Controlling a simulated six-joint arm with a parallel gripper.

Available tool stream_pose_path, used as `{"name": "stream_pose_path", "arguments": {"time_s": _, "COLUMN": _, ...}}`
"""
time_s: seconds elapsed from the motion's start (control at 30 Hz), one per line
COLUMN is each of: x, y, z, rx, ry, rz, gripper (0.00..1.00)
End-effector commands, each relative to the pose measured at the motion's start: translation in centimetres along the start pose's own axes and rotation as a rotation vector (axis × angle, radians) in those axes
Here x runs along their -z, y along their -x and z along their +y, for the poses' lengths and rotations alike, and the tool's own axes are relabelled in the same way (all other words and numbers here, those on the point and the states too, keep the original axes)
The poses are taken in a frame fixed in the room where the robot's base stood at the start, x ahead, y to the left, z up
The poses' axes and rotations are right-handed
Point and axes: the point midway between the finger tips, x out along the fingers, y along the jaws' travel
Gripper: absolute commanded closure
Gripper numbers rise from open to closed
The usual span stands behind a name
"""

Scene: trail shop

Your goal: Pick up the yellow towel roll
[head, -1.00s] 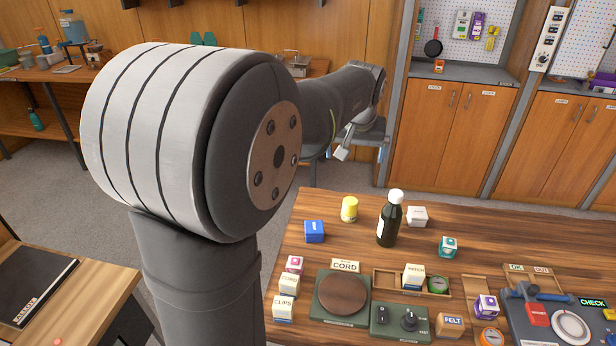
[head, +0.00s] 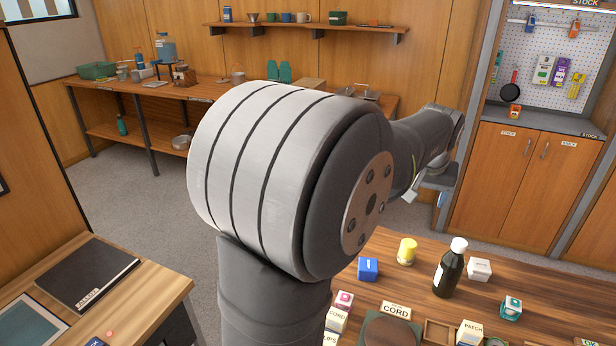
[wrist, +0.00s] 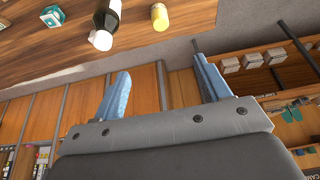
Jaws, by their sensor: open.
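The yellow towel roll (head: 407,251) stands upright on the wooden table, between a blue box and a dark bottle with a white cap (head: 449,268). In the wrist view the yellow roll (wrist: 160,17) is at the top, just right of the bottle (wrist: 104,25). My gripper (wrist: 158,68) is open and empty, its two blue fingers spread wide and well apart from the roll.
A blue box (head: 368,269), a white box (head: 478,269) and a teal box (head: 511,308) stand around the roll and bottle. Labelled boxes and trays fill the table's front. A side desk holds a dark folder (head: 88,272). Cabinets (head: 520,185) stand behind.

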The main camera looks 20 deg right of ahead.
Motion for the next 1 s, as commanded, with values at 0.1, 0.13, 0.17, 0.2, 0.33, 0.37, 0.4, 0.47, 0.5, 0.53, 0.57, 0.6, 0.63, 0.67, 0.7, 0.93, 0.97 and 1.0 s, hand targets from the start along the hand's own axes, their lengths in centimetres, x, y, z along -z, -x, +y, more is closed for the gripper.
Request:
{"name": "stream_pose_path", "arguments": {"time_s": 0.1, "x": 0.0, "y": 0.0, "z": 0.0, "rx": 0.000, "ry": 0.000, "rz": 0.000, "gripper": 0.31}}
{"name": "stream_pose_path", "arguments": {"time_s": 0.13, "x": 0.0, "y": 0.0, "z": 0.0, "rx": 0.000, "ry": 0.000, "rz": 0.000, "gripper": 0.31}}
{"name": "stream_pose_path", "arguments": {"time_s": 0.17, "x": 0.0, "y": -0.1, "z": 0.0, "rx": -0.001, "ry": -0.002, "rz": -0.001, "gripper": 0.31}}
{"name": "stream_pose_path", "arguments": {"time_s": 0.2, "x": 0.1, "y": -0.5, "z": 0.0, "rx": -0.004, "ry": -0.008, "rz": -0.003, "gripper": 0.31}}
{"name": "stream_pose_path", "arguments": {"time_s": 0.33, "x": 0.5, "y": -3.6, "z": -0.3, "rx": -0.034, "ry": -0.079, "rz": -0.019, "gripper": 0.31}}
{"name": "stream_pose_path", "arguments": {"time_s": 0.37, "x": 0.6, "y": -4.8, "z": -0.4, "rx": -0.045, "ry": -0.106, "rz": -0.023, "gripper": 0.31}}
{"name": "stream_pose_path", "arguments": {"time_s": 0.4, "x": 0.8, "y": -6.4, "z": -0.6, "rx": -0.061, "ry": -0.143, "rz": -0.027, "gripper": 0.31}}
{"name": "stream_pose_path", "arguments": {"time_s": 0.47, "x": 1.1, "y": -8.7, "z": -0.9, "rx": -0.086, "ry": -0.197, "rz": -0.028, "gripper": 0.31}}
{"name": "stream_pose_path", "arguments": {"time_s": 0.5, "x": 1.2, "y": -10.2, "z": -1.1, "rx": -0.101, "ry": -0.231, "rz": -0.028, "gripper": 0.31}}
{"name": "stream_pose_path", "arguments": {"time_s": 0.53, "x": 1.3, "y": -11.2, "z": -1.3, "rx": -0.111, "ry": -0.253, "rz": -0.027, "gripper": 0.31}}
{"name": "stream_pose_path", "arguments": {"time_s": 0.57, "x": 1.3, "y": -12.1, "z": -1.5, "rx": -0.120, "ry": -0.276, "rz": -0.024, "gripper": 0.31}}
{"name": "stream_pose_path", "arguments": {"time_s": 0.6, "x": 1.4, "y": -13.3, "z": -1.7, "rx": -0.131, "ry": -0.300, "rz": -0.022, "gripper": 0.31}}
{"name": "stream_pose_path", "arguments": {"time_s": 0.63, "x": 1.5, "y": -13.9, "z": -1.9, "rx": -0.137, "ry": -0.317, "rz": -0.019, "gripper": 0.31}}
{"name": "stream_pose_path", "arguments": {"time_s": 0.67, "x": 1.5, "y": -14.6, "z": -2.0, "rx": -0.142, "ry": -0.330, "rz": -0.016, "gripper": 0.31}}
{"name": "stream_pose_path", "arguments": {"time_s": 0.7, "x": 1.5, "y": -15.2, "z": -2.2, "rx": -0.147, "ry": -0.346, "rz": -0.013, "gripper": 0.31}}
{"name": "stream_pose_path", "arguments": {"time_s": 0.93, "x": 1.4, "y": -18.3, "z": -2.0, "rx": -0.156, "ry": -0.372, "rz": -0.010, "gripper": 0.31}}
{"name": "stream_pose_path", "arguments": {"time_s": 0.97, "x": 1.4, "y": -18.9, "z": -1.9, "rx": -0.156, "ry": -0.372, "rz": -0.010, "gripper": 0.31}}
{"name": "stream_pose_path", "arguments": {"time_s": 1.0, "x": 1.3, "y": -19.8, "z": -1.8, "rx": -0.156, "ry": -0.372, "rz": -0.012, "gripper": 0.31}}
